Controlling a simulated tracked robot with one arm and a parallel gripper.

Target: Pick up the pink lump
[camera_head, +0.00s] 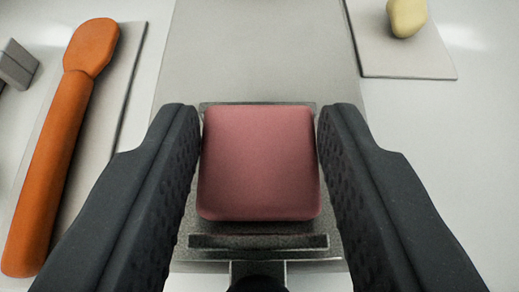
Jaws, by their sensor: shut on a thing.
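The pink lump (259,163) is a rounded, block-like piece in the lower middle of the head camera view. My gripper (260,150) has one dark textured finger on each side of it, and both fingers press against its sides. The gripper is shut on the lump. The lump's underside is hidden, so I cannot tell whether it touches the grey surface below it.
An orange spoon-shaped object (62,150) lies on a pale board (112,110) at the left. A grey block (16,64) is at the far left edge. A yellow lump (407,17) sits on a grey plate (400,58) at the top right. The grey panel (260,55) beyond the pink lump is bare.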

